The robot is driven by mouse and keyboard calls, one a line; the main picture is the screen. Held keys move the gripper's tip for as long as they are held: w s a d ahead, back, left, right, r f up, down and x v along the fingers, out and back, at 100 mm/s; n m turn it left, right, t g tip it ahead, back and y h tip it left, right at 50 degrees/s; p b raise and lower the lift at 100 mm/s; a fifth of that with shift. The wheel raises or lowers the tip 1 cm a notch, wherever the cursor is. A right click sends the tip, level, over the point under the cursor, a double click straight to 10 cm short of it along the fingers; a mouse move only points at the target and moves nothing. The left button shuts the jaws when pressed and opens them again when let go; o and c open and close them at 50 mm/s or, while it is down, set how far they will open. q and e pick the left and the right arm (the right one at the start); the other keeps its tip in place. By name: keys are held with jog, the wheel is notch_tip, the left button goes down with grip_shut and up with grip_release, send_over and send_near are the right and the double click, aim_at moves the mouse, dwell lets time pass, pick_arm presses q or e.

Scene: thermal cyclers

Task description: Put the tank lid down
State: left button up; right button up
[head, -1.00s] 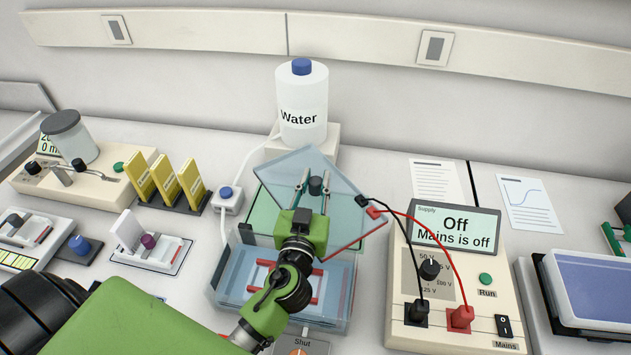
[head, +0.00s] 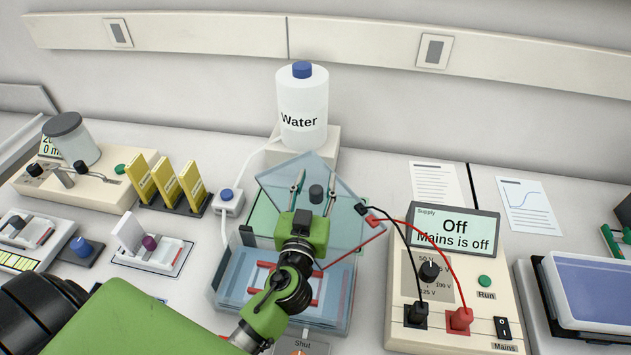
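The tank lid (head: 345,222) is a clear bluish plate with a dark knob (head: 316,193). It lies turned at an angle, over or on a green mat (head: 262,215) behind the tank. A black and a red lead run from its right corner. My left gripper (head: 314,196) has its thin fingers spread on either side of the knob, with gaps between. The clear tank (head: 347,290) with red-edged parts inside stands in front, partly hidden by my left arm. Whether the lid touches the mat is hard to tell. My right gripper is not in view.
The power supply (head: 450,260) stands to the right, showing "Off". A water bottle (head: 302,105) stands behind on a block. Yellow boxes (head: 165,180) and a small white device (head: 150,250) are to the left. A blue-topped instrument (head: 600,285) is at far right.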

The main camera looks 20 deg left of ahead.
aim_at(310, 206)
pick_arm(q)
jog(key=shift+s+d+f+b, duration=0.15)
jog(key=shift+s+b, duration=0.45)
jog(key=shift+b, duration=0.2)
jog(key=b+v, duration=0.2)
jog(key=v, duration=0.3)
jog(key=shift+s+b, duration=0.2)
jog(key=shift+b, duration=0.15)
jog(key=shift+s+d+r, duration=0.15)
jog(key=shift+s+r, duration=0.2)
jog(key=shift+s, duration=0.05)
